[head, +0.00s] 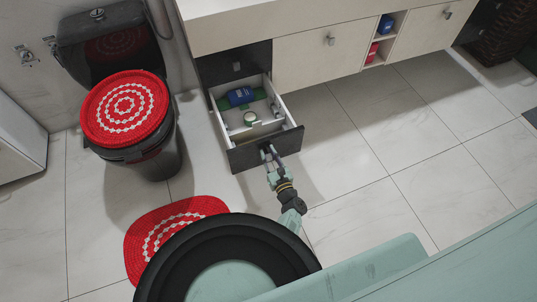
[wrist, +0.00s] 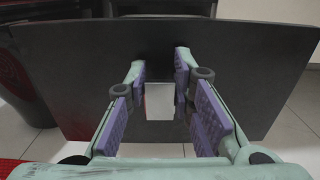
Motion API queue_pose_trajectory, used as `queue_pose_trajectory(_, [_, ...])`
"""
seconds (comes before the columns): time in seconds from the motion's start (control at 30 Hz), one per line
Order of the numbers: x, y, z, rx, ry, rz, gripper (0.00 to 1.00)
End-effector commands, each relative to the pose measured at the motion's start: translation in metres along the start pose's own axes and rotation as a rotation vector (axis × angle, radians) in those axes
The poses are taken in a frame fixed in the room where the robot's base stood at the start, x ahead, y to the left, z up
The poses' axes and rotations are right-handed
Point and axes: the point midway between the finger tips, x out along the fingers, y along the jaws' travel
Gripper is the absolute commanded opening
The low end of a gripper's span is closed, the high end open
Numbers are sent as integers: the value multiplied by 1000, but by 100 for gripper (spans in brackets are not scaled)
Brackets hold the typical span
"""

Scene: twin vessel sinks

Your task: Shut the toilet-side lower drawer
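The toilet-side lower drawer (head: 248,152) is pulled out from the cabinet beside the toilet. It has a dark front and pale inner walls, and holds a dark blue item (head: 240,96) and a small white-topped round item (head: 250,117). My gripper (head: 267,153) is at the middle of the drawer front, outside it. In the wrist view, the purple-padded fingers (wrist: 162,75) stand apart on either side of a pale, shiny handle (wrist: 160,102) on the dark front panel (wrist: 255,65). Whether the pads touch the handle is unclear.
The dark upper drawer (head: 236,67) is shut above it. A toilet with a red-and-white lid cover (head: 125,108) stands to the left, with a red mat (head: 175,225) on the floor. Tiled floor (head: 365,140) to the right is clear.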

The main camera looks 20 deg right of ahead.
Motion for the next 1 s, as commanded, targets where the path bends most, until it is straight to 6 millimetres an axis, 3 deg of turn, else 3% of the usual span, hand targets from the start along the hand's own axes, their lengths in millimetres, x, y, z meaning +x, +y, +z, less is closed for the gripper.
queue_pose_trajectory(0.3, [0,0,0,0,0,1,0])
queue_pose_trajectory(0.8, [1,0,0,0,0,1,0])
queue_pose_trajectory(1.0, [10,1,-2,0,-1,2,0])
